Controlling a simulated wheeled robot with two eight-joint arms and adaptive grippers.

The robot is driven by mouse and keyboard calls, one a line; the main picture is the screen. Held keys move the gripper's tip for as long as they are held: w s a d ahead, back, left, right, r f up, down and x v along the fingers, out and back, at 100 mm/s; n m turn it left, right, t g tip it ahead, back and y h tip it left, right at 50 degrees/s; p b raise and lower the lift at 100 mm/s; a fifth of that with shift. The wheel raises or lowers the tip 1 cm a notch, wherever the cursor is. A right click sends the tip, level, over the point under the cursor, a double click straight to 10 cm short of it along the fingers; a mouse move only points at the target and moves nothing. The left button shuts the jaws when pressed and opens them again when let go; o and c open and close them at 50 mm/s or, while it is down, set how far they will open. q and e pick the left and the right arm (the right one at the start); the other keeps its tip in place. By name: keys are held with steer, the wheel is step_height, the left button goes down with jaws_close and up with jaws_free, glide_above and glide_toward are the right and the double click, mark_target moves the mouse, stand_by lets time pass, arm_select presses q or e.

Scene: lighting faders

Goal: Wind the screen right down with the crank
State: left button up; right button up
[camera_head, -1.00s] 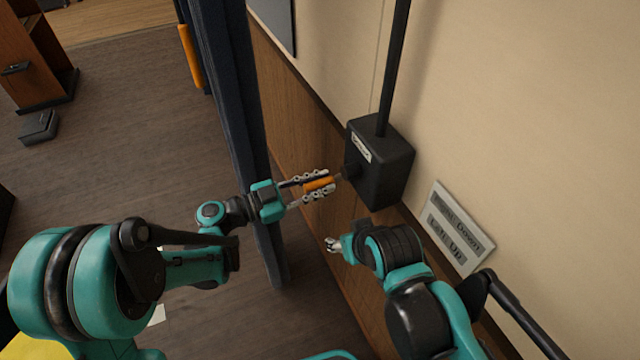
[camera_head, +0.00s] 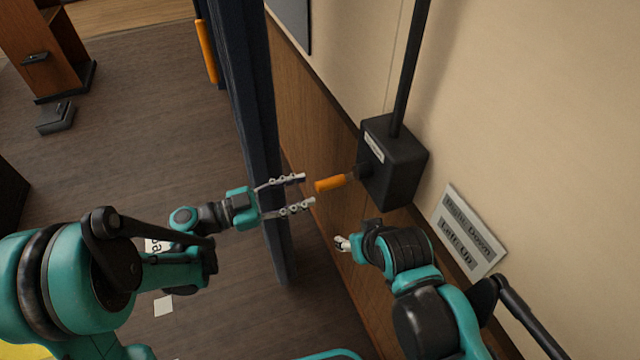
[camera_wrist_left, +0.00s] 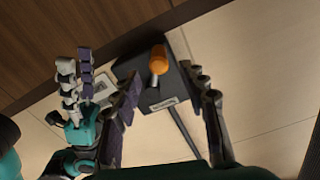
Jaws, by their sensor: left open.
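The crank has an orange handle (camera_head: 331,184) that sticks out to the left of a black gearbox (camera_head: 397,165) on the wall. A black pole rises from the gearbox. In the left wrist view the orange handle (camera_wrist_left: 159,58) lies between my spread fingers, farther off. My left gripper (camera_head: 308,189) is open and empty, its fingertips just short of the handle's end and apart from it. My right gripper (camera_head: 342,243) is below the handle, close to the wall; its jaw state is unclear. I cannot clearly make out the screen.
A sign (camera_head: 469,232) on the wall reads "Down" and "Left: Up", partly blurred. A dark blue upright (camera_head: 255,130) stands behind my left gripper. A wooden cabinet (camera_head: 45,50) and a grey box (camera_head: 57,118) are far left. Open floor lies between.

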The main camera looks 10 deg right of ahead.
arm_select(q)
steer(key=shift+s+a, duration=0.15)
steer(key=shift+a, duration=0.85)
steer(key=shift+s+a, duration=0.1)
steer(key=shift+a, duration=0.9)
